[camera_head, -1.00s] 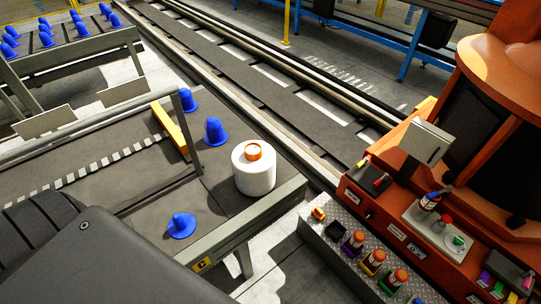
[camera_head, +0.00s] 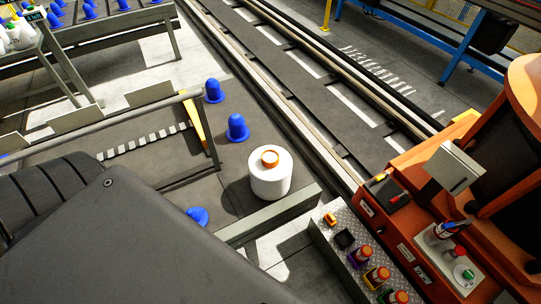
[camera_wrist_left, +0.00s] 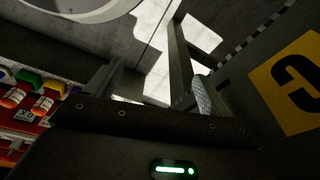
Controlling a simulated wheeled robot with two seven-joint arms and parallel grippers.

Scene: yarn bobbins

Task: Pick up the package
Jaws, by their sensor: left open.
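No box-like package shows; the nearest match is a white yarn bobbin (camera_head: 269,181) with an orange core on top. It stands upright on the dark table (camera_head: 232,193), near its right end. My left arm, dark grey, covers the lower left of the head view, and its gripper is hidden there. In the left wrist view my left gripper (camera_wrist_left: 156,88) has its two fingers apart, with no object visible between them. I cannot tell its distance from the bobbin. My right gripper is in neither view.
Blue pegs (camera_head: 237,127) stand on the table; one (camera_head: 197,216) is partly hidden by my arm. A metal rail frame (camera_head: 211,140) crosses the table. A yellow label (camera_wrist_left: 292,82) shows in the wrist view.

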